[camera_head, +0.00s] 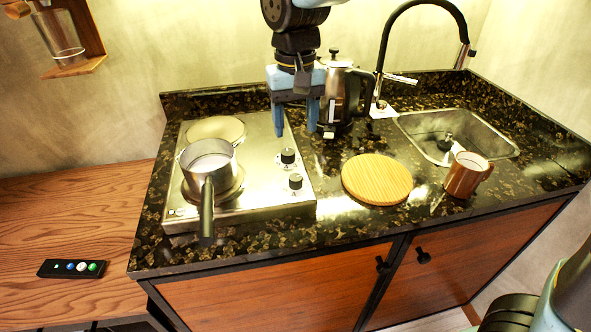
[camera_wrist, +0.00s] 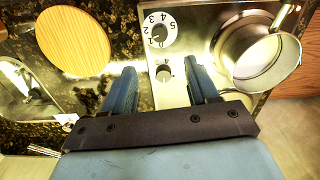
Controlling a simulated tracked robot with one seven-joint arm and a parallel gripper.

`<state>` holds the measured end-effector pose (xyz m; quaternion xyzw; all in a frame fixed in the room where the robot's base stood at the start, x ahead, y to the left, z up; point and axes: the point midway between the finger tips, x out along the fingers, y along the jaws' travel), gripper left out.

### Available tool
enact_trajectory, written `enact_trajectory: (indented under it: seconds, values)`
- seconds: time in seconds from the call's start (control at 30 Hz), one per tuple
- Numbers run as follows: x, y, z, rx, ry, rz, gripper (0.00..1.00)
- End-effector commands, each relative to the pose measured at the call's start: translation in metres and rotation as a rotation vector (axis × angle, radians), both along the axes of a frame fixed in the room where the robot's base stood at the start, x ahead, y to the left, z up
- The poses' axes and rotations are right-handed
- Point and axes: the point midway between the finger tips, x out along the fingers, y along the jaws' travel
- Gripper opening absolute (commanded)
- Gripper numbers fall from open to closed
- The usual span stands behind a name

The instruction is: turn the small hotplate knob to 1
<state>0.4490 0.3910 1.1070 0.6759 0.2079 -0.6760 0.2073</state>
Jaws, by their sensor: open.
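The steel hotplate (camera_head: 250,205) lies on the left of the dark stone counter, with two black-and-silver knobs on its right side. The rear knob (camera_head: 288,157) shows in the wrist view (camera_wrist: 165,72) between my finger tips, with a 4 readable beside it. The front knob (camera_head: 296,181) has a white dial numbered 0 to 5 in the wrist view (camera_wrist: 160,36); its pointer setting is too small to tell. My gripper (camera_head: 296,132) is open and empty, pointing down above the rear knob, apart from it. Which knob serves the small plate is not clear.
A steel pot (camera_head: 208,163) stands on the front plate, its handle toward the front; the pale rear plate (camera_head: 216,128) is bare. A coffee press (camera_head: 343,95) stands close right of my gripper. A round board (camera_head: 377,179), mug (camera_head: 467,175) and sink (camera_head: 480,140) lie right.

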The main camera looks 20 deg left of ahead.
Motion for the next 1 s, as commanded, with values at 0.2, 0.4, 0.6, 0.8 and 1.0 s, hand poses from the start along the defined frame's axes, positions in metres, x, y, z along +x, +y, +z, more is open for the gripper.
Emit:
enact_trajectory:
  seconds: [0.2, 0.4, 0.6, 0.8, 1.0]
  values:
    - [0.000, -0.001, -0.028, -0.004, 0.002, 0.000, 0.59]
    - [-0.001, -0.001, -0.063, -0.005, 0.002, 0.001, 0.59]
    - [-0.001, 0.000, -0.098, -0.004, 0.002, 0.000, 0.59]
    - [0.000, 0.000, -0.123, -0.003, 0.001, 0.001, 0.59]
    - [0.000, 0.000, -0.134, 0.000, 0.000, 0.000, 0.59]
